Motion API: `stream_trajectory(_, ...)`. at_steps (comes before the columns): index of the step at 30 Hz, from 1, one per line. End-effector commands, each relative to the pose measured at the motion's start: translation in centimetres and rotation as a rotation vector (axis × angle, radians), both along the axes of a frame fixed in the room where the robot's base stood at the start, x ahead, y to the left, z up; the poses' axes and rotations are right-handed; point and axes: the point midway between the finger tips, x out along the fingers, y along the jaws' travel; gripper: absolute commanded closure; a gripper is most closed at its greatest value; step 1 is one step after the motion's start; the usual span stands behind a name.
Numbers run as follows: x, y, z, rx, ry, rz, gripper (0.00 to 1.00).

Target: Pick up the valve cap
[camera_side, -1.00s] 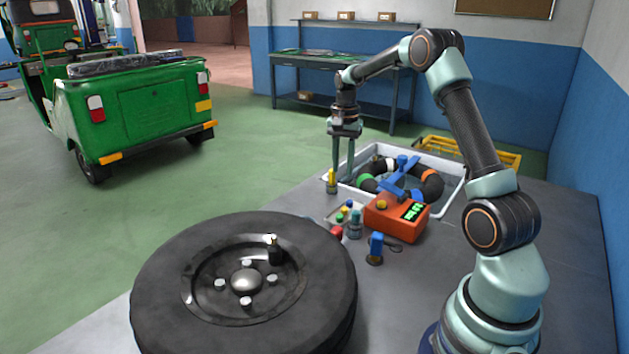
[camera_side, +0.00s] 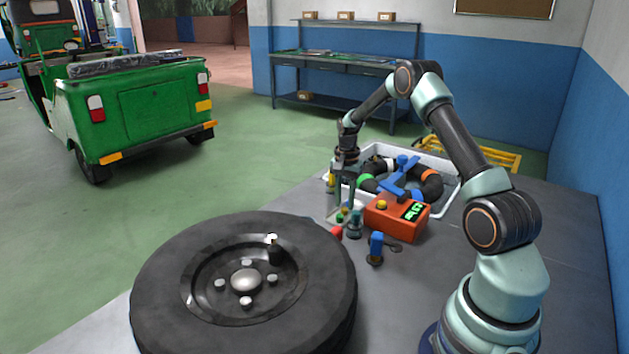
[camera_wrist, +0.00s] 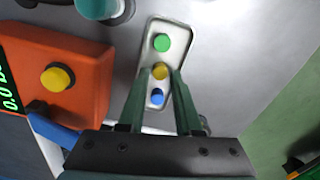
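A small pale tray (camera_wrist: 182,28) holds three small round caps in a row: green (camera_wrist: 161,42), yellow (camera_wrist: 160,71) and blue (camera_wrist: 157,97). The tray also shows beside the orange box in the side view (camera_side: 333,216), where the caps are tiny. My gripper (camera_wrist: 160,75) is over the tray, its two fingers on either side of the yellow cap with small gaps, so it is open. I cannot tell how far above the cap the fingertips are. My gripper is also low over the tray in the side view (camera_side: 342,205).
An orange box with a yellow knob and green display (camera_side: 394,220) stands right of the tray. A teal container (camera_side: 355,226) and a blue-topped item (camera_side: 376,246) are near. A white basin (camera_side: 447,196) lies behind, a large tyre (camera_side: 170,270) in front.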

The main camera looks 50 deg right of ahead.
Motion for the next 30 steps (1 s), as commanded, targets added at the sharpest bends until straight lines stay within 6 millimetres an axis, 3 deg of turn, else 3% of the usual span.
stream_trajectory(4,0.0,0.0,-1.6,0.000,0.000,0.000,0.67)
stream_trajectory(12,0.0,0.0,-1.8,-0.001,-0.001,0.000,0.67)
stream_trajectory(13,0.0,0.0,-1.8,-0.001,-0.001,0.000,0.75)
stream_trajectory(15,0.0,0.0,-1.8,-0.001,-0.001,0.000,1.00)
stream_trajectory(30,0.1,0.0,-1.3,-0.001,-0.001,0.000,1.00)
